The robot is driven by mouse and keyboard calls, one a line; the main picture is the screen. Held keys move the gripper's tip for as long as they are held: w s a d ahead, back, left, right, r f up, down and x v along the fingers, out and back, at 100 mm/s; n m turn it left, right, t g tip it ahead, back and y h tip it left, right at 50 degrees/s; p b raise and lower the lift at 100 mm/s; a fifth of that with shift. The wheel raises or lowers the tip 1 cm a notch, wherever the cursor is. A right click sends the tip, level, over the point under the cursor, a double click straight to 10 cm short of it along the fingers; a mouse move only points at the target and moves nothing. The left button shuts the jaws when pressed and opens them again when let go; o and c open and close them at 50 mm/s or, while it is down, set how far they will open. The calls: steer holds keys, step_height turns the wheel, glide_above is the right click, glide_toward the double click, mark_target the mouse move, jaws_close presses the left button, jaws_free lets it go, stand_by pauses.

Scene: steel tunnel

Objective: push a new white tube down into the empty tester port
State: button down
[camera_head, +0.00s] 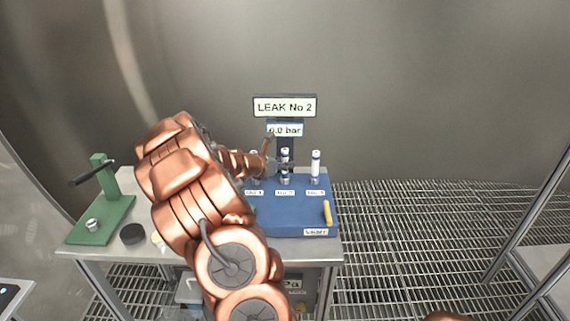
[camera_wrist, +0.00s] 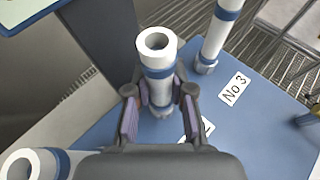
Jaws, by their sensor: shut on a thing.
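The blue tester (camera_head: 290,215) stands on the bench, with three upright white tubes with blue bands in a row. My gripper (camera_wrist: 160,105) is shut on the middle white tube (camera_wrist: 157,57), at the No 2 place, one finger on each side. The tube is upright with its open top facing the wrist camera. Its lower end meets the tester, but how deep it sits in the port cannot be told. The head view also shows this tube (camera_head: 285,155), partly behind my gripper. The No 3 tube (camera_head: 316,165) stands to its right and the No 1 tube (camera_wrist: 32,166) to its left.
The sign (camera_head: 285,106) reads "LEAK No 2" and the display (camera_head: 285,129) reads 0.0 bar. A yellow lever (camera_head: 327,213) is at the tester's right, by the VENT label. A green lever stand (camera_head: 100,220) and a black disc (camera_head: 132,234) are at the left.

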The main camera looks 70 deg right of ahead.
steer(key=shift+f, duration=0.5)
steer(key=c, duration=0.9)
jaws_free()
steer(key=shift+c, duration=0.2)
steer(key=v, duration=1.2)
